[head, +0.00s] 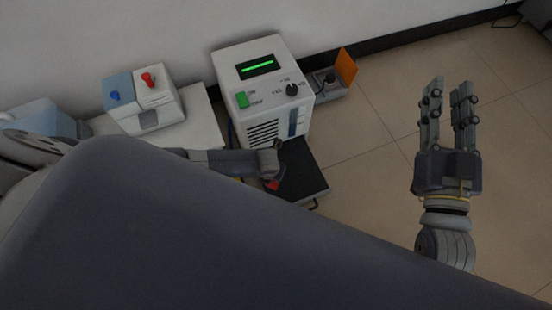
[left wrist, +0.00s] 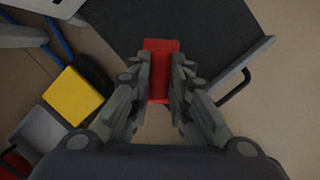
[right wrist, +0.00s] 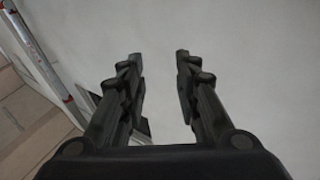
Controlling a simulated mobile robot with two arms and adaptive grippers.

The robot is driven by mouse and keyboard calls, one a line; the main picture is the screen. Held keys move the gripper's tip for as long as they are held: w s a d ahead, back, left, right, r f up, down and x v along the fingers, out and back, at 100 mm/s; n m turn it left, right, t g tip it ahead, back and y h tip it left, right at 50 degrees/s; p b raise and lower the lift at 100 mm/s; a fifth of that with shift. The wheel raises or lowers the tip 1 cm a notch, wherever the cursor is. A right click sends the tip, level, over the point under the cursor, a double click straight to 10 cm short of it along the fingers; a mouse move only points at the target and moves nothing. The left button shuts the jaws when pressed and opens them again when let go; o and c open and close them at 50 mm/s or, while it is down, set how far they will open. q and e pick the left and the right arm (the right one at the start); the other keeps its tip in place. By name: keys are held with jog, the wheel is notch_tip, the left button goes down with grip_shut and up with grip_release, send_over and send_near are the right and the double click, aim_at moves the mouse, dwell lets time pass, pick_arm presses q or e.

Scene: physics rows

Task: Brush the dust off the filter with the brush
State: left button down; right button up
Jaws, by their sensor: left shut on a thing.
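A red block-shaped thing, likely the brush (left wrist: 161,70), is between the fingers of my left gripper (left wrist: 160,85) in the left wrist view. Its red also shows in the head view (head: 273,184). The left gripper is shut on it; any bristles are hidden. A dark flat panel, likely the filter (head: 302,170), sticks out from the front of the white machine (head: 258,80). The panel also shows beyond the brush in the left wrist view (left wrist: 215,35). I cannot tell whether they touch, and no dust is discernible. My right gripper (head: 451,90) is open and empty, apart from everything.
A box with a red and a blue knob (head: 146,100) stands on a white surface left of the machine. An orange flap (head: 346,66) stands at the machine's right. A yellow block (left wrist: 73,94) lies left in the left wrist view. The floor at right is clear.

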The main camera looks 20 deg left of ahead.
pick_arm(q)
jog(key=shift+r+p, duration=0.3)
jog(key=shift+p, duration=0.05)
jog(key=shift+r+p, duration=0.55)
jog(key=shift+p, duration=0.1)
jog(key=shift+r, duration=0.15)
pick_arm(e)
notch_tip(320, 180, down, 11)
jog(key=s+d+g+h, duration=0.1)
jog(key=d+g+h, duration=0.1)
jog(key=g, duration=0.4)
jog(key=shift+s+d+f, duration=0.15)
jog(key=shift+s, duration=0.1)
